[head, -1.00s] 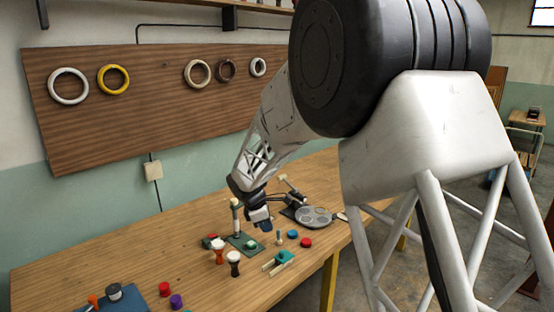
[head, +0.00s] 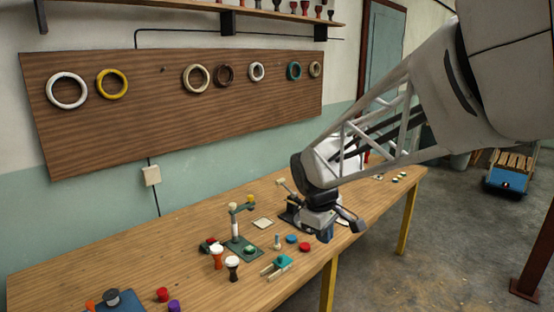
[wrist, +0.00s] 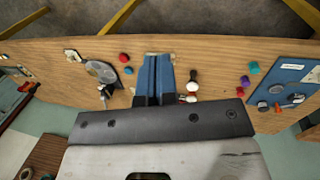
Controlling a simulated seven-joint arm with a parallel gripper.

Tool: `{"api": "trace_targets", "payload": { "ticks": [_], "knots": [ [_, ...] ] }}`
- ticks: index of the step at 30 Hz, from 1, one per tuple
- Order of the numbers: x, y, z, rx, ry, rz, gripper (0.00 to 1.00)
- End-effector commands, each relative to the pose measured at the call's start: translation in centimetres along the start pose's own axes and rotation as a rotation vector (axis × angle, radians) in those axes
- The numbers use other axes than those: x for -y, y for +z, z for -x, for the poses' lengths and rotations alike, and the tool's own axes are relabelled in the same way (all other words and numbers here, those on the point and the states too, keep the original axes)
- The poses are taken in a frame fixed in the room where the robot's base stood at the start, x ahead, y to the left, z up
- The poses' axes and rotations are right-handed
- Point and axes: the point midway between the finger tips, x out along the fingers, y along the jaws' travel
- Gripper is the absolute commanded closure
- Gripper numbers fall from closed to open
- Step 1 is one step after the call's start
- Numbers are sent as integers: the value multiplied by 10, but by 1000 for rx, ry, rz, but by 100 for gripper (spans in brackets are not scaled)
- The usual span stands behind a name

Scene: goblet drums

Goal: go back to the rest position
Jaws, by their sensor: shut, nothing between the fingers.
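My gripper (head: 336,226) hangs over the right part of the wooden table (head: 120,268), clear of the small parts to its left. In the wrist view its blue fingers (wrist: 153,80) are together with nothing between them. A goblet drum with an orange body and white top (head: 217,257) and one with a black body and white top (head: 232,268) stand upright on the table. Beside them are a green-based stand with a post (head: 236,228) and a teal block on a light wooden fixture (head: 278,264).
Red (head: 304,246) and blue (head: 291,238) caps lie near the fixture. A blue tray (head: 125,304) with parts sits front left, near another red cap (head: 162,294). A wall board (head: 140,130) with rings hangs behind. Open floor (head: 440,240) lies to the right.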

Motion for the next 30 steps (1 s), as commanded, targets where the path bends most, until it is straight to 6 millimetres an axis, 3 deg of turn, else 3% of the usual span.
{"api": "trace_targets", "payload": {
  "ticks": [3, 15, 30],
  "knots": [
    [12, 31, 10, -19, -6, -98, 100],
    [58, 121, 28, -79, -35, -425, 100],
    [126, 209, 26, -149, -82, -804, 100]
  ]
}}
